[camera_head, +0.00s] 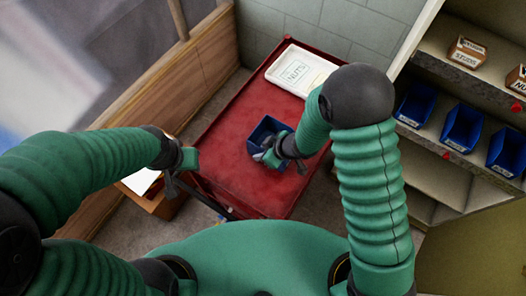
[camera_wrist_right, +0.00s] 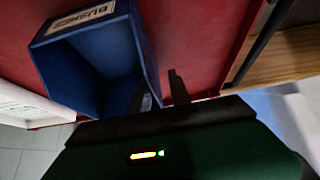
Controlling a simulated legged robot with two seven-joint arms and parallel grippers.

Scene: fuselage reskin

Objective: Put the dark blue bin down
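The dark blue bin (camera_head: 264,128) is at the middle of the red cart top (camera_head: 232,130). It appears to rest there, though its underside is hidden. The bin's open mouth and pale label show in the right wrist view (camera_wrist_right: 88,55). My right gripper (camera_head: 271,158) is at the bin's near side. In the right wrist view its two dark fingers (camera_wrist_right: 158,95) stand apart, one at the inside of a bin wall and one outside it, with a gap beside the outer finger. My left gripper (camera_head: 175,184) is left of the cart, away from the bin; its fingers are unclear.
Shelves at the right hold several blue bins (camera_head: 462,127) and small labelled boxes (camera_head: 467,52). A wooden box (camera_head: 158,204) stands on the floor left of the cart. The cart top's near part is bare.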

